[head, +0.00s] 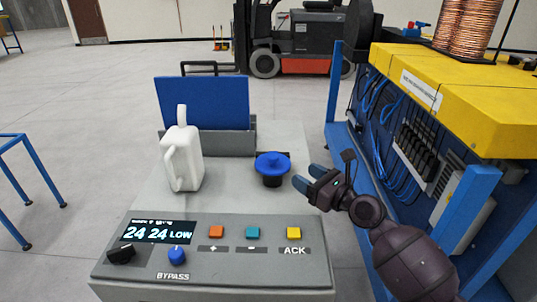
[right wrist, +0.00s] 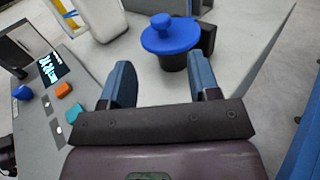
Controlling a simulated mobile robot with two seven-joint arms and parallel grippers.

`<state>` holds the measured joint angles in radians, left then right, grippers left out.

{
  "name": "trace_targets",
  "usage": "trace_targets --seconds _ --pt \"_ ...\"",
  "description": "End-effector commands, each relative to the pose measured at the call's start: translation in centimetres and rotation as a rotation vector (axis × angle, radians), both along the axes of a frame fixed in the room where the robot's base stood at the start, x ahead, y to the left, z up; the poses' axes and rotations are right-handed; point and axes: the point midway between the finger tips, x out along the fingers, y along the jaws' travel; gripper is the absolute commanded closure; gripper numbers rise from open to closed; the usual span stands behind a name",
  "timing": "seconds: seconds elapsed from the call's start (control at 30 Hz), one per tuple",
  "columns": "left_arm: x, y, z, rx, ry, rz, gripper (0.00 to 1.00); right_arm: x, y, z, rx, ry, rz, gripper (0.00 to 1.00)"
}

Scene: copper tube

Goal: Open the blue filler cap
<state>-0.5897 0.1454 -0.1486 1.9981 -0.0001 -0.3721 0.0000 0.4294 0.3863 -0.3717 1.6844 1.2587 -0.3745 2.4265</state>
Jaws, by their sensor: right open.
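The blue filler cap (head: 273,163) sits on a short black neck on top of the grey console, right of its middle. In the right wrist view the cap (right wrist: 170,35) is ahead of the fingers, a round disc with a raised knob. My right gripper (head: 308,178) is just right of the cap in the head view, apart from it. In the right wrist view its two blue fingers (right wrist: 160,88) are spread with nothing between them. My left gripper is not in view.
A white jug (head: 182,155) stands left of the cap, before a blue panel (head: 205,103). The console's front panel (head: 215,270) carries a display, knobs and coloured buttons. A blue-framed yellow machine (head: 480,100) stands close on the right. A forklift (head: 305,40) is behind.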

Motion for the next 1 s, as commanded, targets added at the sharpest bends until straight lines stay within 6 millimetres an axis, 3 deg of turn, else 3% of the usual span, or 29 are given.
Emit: trace_targets --seconds 0.17,0.37,0.7,1.0 --pt "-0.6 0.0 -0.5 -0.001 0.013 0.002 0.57 0.9 0.8 0.0 0.002 0.001 0.000 0.44" --pt "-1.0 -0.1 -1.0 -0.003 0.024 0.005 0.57 3.1 3.1 -0.1 0.001 0.001 0.001 0.44" --pt "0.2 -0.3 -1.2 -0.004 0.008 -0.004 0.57 6.6 6.6 -0.2 0.000 0.001 0.001 0.44" --pt "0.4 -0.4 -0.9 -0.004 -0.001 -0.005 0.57 7.6 7.6 0.0 0.001 0.001 -0.001 0.44"
